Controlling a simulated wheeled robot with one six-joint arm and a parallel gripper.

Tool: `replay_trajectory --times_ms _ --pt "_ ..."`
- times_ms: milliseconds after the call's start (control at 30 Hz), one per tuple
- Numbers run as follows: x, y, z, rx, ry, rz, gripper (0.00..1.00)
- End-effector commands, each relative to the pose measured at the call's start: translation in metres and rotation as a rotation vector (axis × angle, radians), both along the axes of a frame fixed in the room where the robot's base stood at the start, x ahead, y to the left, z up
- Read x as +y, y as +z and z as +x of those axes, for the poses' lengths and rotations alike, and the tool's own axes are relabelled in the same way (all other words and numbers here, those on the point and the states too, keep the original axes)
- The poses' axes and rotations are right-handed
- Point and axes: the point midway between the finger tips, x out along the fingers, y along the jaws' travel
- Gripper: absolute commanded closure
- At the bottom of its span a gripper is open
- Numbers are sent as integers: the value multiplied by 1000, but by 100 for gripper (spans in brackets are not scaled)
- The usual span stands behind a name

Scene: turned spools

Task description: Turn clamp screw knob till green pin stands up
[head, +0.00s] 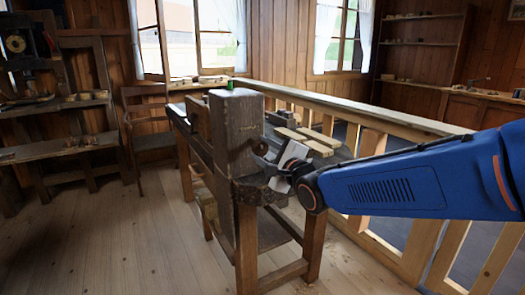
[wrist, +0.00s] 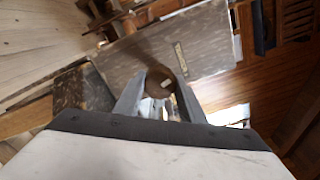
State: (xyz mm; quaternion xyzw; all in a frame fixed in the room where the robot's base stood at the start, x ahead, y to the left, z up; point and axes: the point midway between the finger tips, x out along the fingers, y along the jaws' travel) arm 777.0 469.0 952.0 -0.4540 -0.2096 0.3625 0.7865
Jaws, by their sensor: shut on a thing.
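The clamp's tall, weathered wooden jaw (head: 238,125) stands upright at the near end of a workbench. A small green pin (head: 230,85) shows at the jaw's top; it is too small to tell its exact tilt. My gripper (head: 264,157) reaches in from the right, beside the jaw's right face. In the wrist view, the two grey fingers are closed around a rounded brown knob (wrist: 158,74), one on each side. The fingers and wrist largely hide the knob in the head view.
Light wooden slats (head: 318,146) lie on the bench behind my gripper. A wooden railing (head: 350,110) runs along the right side, close to my arm. A chair (head: 150,135) and shelves stand at the back left. The plank floor (head: 110,240) at the left is clear.

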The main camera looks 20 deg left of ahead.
Motion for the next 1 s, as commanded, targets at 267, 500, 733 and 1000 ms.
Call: replay_trajectory --times_ms 267,500,733,1000 --pt "-1 -4 0 5 0 -5 86" --pt "0 -2 0 3 0 -3 45" --pt "-2 -1 -2 1 0 -2 45" --pt "-28 0 -23 0 -1 -1 45"
